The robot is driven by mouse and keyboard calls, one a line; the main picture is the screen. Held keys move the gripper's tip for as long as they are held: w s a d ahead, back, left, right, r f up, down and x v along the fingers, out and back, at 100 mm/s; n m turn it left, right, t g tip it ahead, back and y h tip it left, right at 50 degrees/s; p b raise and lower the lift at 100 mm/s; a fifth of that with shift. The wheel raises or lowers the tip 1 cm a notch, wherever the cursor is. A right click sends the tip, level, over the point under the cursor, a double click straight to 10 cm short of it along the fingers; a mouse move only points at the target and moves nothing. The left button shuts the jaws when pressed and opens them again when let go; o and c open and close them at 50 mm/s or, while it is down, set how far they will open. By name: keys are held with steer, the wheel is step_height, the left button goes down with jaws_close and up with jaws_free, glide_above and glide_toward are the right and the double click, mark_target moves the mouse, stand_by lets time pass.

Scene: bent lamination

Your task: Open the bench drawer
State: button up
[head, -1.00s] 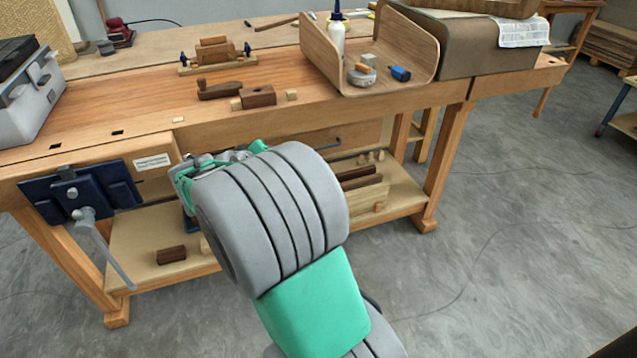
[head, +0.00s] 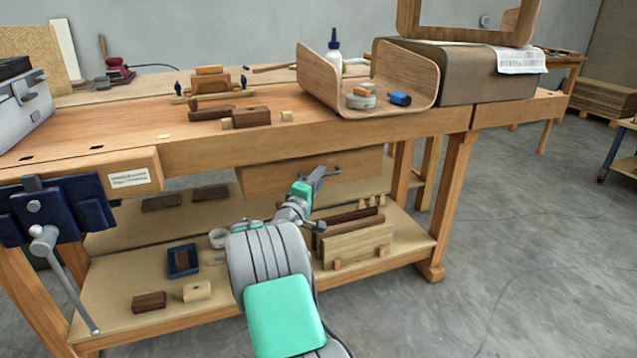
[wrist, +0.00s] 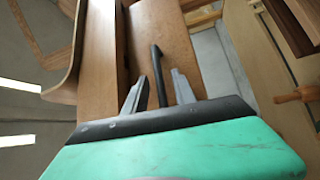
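The bench drawer (head: 262,178) is a plain wooden front under the benchtop, and it looks shut. Its dark bar handle (wrist: 158,75) shows in the wrist view, lying lengthwise between my two grey fingers. My gripper (wrist: 157,84) is open, with a finger on each side of the bar and gaps visible. I cannot tell how deep the bar sits between them. In the head view my gripper (head: 318,176) is in front of the drawer's right half and hides most of the handle.
The workbench (head: 340,135) carries a curved plywood piece (head: 420,75), a glue bottle (head: 334,45) and wooden planes. A lower shelf (head: 120,280) holds wood blocks and a slatted rack (head: 357,243). A blue vise (head: 55,210) is at the left. Floor is clear at the right.

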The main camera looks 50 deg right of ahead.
steer(key=shift+c, duration=0.4)
jaws_close()
stand_by(1.0)
